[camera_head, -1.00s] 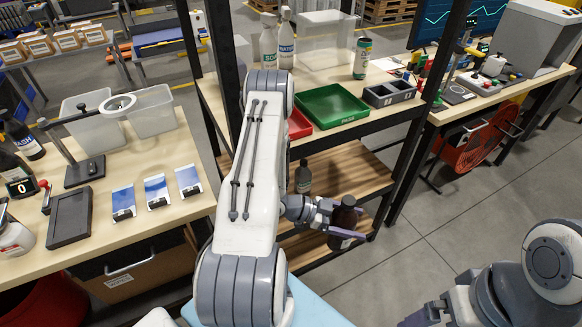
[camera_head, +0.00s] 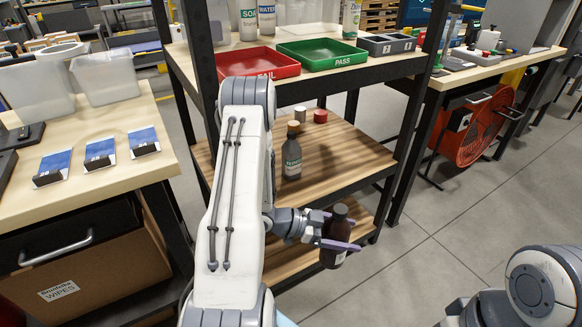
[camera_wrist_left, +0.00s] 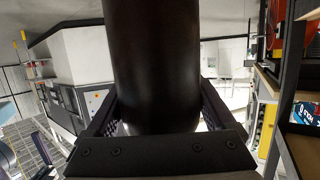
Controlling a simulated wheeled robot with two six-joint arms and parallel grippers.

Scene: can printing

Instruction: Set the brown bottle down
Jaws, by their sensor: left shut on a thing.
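The brown bottle (camera_head: 338,222) is upright between the fingers of my left gripper (camera_head: 338,238) in the head view. It is in front of the shelf's right side. My left gripper is shut on it, and its dark body (camera_wrist_left: 155,60) fills the middle of the left wrist view. The bottle's base does not visibly rest on anything. The fingers and front of my right gripper are out of the head view; only part of that arm shows at the lower right.
A grey bottle (camera_head: 291,152), a metal can and a red can (camera_head: 320,116) stand on the middle wooden shelf (camera_head: 345,158). The lower shelf (camera_head: 290,255) is partly hidden by my arm. Red (camera_head: 258,68) and green (camera_head: 322,55) trays lie on top. Open floor lies right.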

